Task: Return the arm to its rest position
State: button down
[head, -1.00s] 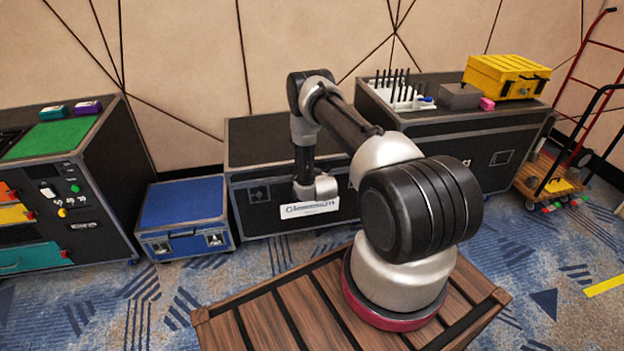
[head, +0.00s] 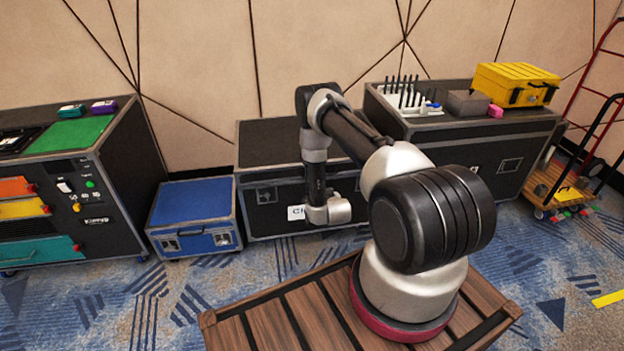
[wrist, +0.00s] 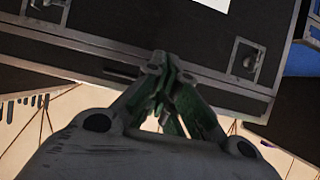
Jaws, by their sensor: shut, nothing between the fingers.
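My arm (head: 352,132) rises from its base over the slatted wooden deck and bends down at the far end, in front of the black case. In the head view the gripper itself is hidden behind the arm's wrist links. In the wrist view my gripper (wrist: 172,70) is shut, its fingertips together and nothing between them. Beyond the fingers the wrist view shows a black case front (wrist: 120,45) with metal latches, turned upside down. A gap shows between the finger linkages.
A black case (head: 270,150) stands against the wall behind the arm. A blue case (head: 195,210) and a control cabinet (head: 100,180) are at left. A yellow toolbox (head: 515,82) sits on the right case. A red hand truck (head: 605,90) stands far right. Carpet is clear at front left.

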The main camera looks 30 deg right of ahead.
jog(key=s+a+f+g+y, duration=0.1)
jog(key=s+a+f+g, duration=0.1)
jog(key=s+f+g, duration=0.45)
jog(key=s+a+r+g+y, duration=0.1)
jog(key=s+a+g+y, duration=0.15)
jog(key=s, duration=0.65)
jog(key=s+a+r+n+g, duration=0.1)
jog(key=s+r+g, duration=0.15)
jog(key=r, duration=0.85)
jog(key=s+a+r+g, duration=0.1)
jog(key=s+a+r, duration=0.15)
jog(key=r, duration=0.95)
jog(key=s+a+r+n+g, duration=0.1)
jog(key=s+r+g, duration=0.15)
jog(key=r, duration=0.85)
jog(key=s+r+t, duration=0.2)
jog(key=s+r, duration=0.3)
jog(key=r, duration=0.5)
jog(key=s+a+r+t, duration=0.1)
jog(key=s+r+t, duration=0.2)
jog(key=s+r, duration=0.3)
jog(key=s+a+r+n+t, duration=0.1)
jog(key=s+r, duration=0.5)
jog(key=r, duration=0.7)
jog(key=shift+a+r+t, duration=0.2)
jog(key=shift+r+t, duration=0.1)
jog(key=shift+t, duration=0.4)
